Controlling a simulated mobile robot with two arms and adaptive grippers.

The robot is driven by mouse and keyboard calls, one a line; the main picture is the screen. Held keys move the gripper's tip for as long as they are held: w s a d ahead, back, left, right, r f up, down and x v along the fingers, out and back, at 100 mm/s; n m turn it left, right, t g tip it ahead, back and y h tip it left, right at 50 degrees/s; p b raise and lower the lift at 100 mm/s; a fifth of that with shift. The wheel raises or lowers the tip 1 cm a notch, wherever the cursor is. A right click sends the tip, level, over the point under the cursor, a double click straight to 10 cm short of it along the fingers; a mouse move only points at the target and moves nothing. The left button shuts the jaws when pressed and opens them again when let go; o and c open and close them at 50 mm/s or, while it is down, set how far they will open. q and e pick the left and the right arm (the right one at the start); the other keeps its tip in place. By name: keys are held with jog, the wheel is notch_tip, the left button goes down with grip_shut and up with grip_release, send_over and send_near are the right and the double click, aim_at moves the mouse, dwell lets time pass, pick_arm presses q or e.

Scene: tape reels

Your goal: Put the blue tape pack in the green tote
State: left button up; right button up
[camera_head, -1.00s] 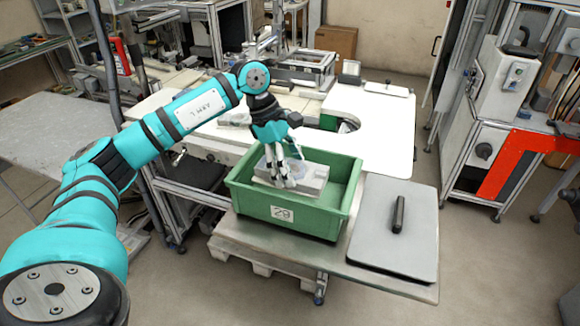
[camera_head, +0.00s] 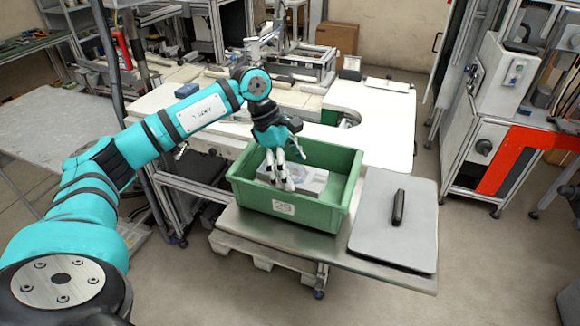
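The green tote (camera_head: 330,218) stands on a bench, with a white number label on its front. A grey-white pack with a bluish patch (camera_head: 308,181) is inside it, partly hidden by my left gripper (camera_head: 279,184). The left gripper points down into the tote, its fingers at the left part of this pack. Whether they grip it or only touch it cannot be told. A small blue block (camera_head: 187,89) lies on the white table behind my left arm. I cannot tell which of the two is the blue tape pack. My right gripper is out of view.
A grey lid-like panel with a black handle (camera_head: 398,207) lies right of the tote. The white table (camera_head: 385,125) with a cut-out is behind it. A machine with a red panel (camera_head: 497,163) stands at the right. Open floor lies in front.

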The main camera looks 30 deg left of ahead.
pick_arm(q)
jog(key=shift+o, duration=1.1)
jog(key=shift+f, duration=0.7)
jog(key=shift+o, duration=0.3)
jog(key=shift+w, duration=0.15)
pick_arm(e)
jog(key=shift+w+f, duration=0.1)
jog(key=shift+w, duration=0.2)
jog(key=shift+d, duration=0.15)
pick_arm(q)
jog(key=shift+a+r, duration=0.1)
jog(key=shift+r, duration=0.1)
jog(key=shift+r+p, duration=0.4)
jog(key=shift+p, duration=0.2)
jog(key=w+b+v, duration=0.1)
jog(key=b+v, duration=0.2)
jog(key=v, duration=0.9)
jog(key=shift+s+r, duration=0.25)
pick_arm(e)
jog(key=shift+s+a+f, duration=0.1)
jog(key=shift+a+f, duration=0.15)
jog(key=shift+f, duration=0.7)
